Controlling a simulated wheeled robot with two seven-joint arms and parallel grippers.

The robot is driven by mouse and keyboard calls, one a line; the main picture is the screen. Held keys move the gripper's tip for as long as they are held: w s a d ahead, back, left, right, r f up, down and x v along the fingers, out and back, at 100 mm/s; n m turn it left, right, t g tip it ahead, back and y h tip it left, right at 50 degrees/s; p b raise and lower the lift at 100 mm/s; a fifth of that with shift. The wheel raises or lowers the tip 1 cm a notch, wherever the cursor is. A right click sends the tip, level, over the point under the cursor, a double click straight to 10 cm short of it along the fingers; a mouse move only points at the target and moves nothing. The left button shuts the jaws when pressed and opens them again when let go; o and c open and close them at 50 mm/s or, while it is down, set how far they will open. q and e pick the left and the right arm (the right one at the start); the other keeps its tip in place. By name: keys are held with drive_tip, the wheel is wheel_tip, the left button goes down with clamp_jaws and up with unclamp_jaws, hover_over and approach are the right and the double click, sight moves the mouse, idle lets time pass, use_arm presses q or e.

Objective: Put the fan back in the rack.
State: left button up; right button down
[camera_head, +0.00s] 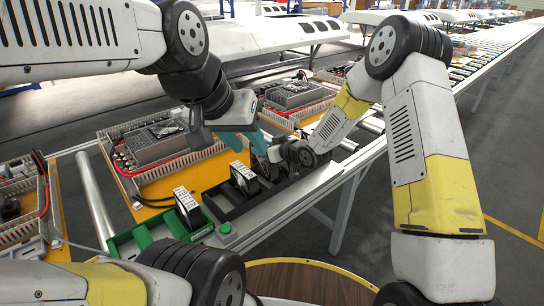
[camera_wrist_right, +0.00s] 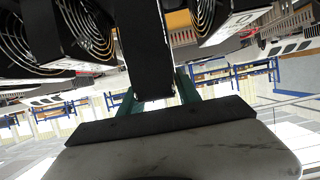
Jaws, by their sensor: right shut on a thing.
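In the head view a black rack (camera_head: 262,203) lies on the front rail, with a black fan with a white label (camera_head: 243,179) upright at it. Another labelled fan (camera_head: 187,208) stands by the green end piece (camera_head: 143,236). My left gripper (camera_head: 245,143) hangs above and behind the rack, its teal fingers apart and nothing seen between them. My right gripper is at the rack's far end, its fingers mostly hidden by its dark wrist. In the right wrist view its teal fingers (camera_wrist_right: 157,92) are shut on a black fan seen edge-on (camera_wrist_right: 142,45). Fans with wire guards (camera_wrist_right: 218,18) flank it.
Orange trays with duct frames and grey units (camera_head: 160,143) stand behind the rack on the conveyor. A green button (camera_head: 225,229) is at the front rail. A round wooden top (camera_head: 310,284) is near me. The conveyor runs off to the upper right.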

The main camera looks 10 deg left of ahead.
sight(264, 161)
wheel_tip(264, 161, down, 5)
drive_tip(key=shift+f, duration=0.15)
idle(0.3)
drive_tip(key=c, duration=0.8)
unclamp_jaws()
drive_tip(key=shift+f, duration=0.1)
drive_tip(key=shift+c, duration=0.2)
